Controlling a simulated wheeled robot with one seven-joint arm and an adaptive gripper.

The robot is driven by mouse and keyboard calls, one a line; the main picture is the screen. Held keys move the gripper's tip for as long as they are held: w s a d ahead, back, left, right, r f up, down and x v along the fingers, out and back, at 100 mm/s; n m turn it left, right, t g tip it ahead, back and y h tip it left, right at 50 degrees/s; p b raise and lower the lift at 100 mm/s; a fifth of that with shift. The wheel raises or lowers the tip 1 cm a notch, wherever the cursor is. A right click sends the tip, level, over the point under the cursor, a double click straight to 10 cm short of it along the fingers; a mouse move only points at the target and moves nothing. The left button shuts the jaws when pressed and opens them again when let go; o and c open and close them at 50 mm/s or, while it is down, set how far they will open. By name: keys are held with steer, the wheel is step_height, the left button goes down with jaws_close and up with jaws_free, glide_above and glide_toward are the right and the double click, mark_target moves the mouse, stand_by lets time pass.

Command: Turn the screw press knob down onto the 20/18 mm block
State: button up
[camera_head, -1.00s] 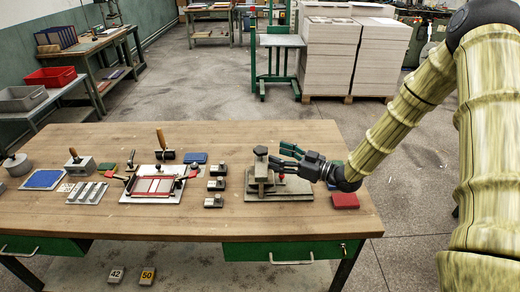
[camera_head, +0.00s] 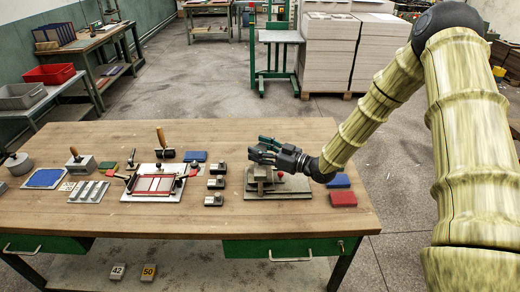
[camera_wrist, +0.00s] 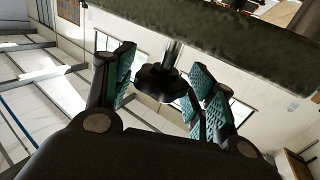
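The screw press (camera_head: 265,185) stands on a flat grey plate at the right of the bench. Its dark lobed knob (camera_wrist: 160,84) hangs on a bright metal shaft in the wrist view. My gripper (camera_head: 263,150) reaches in from the right at the top of the press, and its fingers largely cover the knob in the head view. In the wrist view my gripper (camera_wrist: 163,85) is open, with its green-padded fingers on either side of the knob; gaps show and no clear contact. The 20/18 mm block under the press cannot be made out.
Several small grey blocks (camera_head: 216,183) stand left of the press. A red block (camera_head: 343,199) and a blue block (camera_head: 339,181) lie right of it. A red-framed fixture (camera_head: 155,184) is further left. The front bench strip is clear.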

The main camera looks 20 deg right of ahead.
steer(key=c, duration=0.6)
steer(key=shift+m+t+h+b, duration=1)
steer(key=shift+m+h+b, duration=0.1)
steer(key=shift+h, duration=0.3)
steer(key=shift+m+t+h, duration=0.3)
steer(key=shift+m+h, duration=0.1)
steer(key=shift+h, duration=0.3)
steer(key=o, duration=1.1)
steer(key=shift+c, duration=0.2)
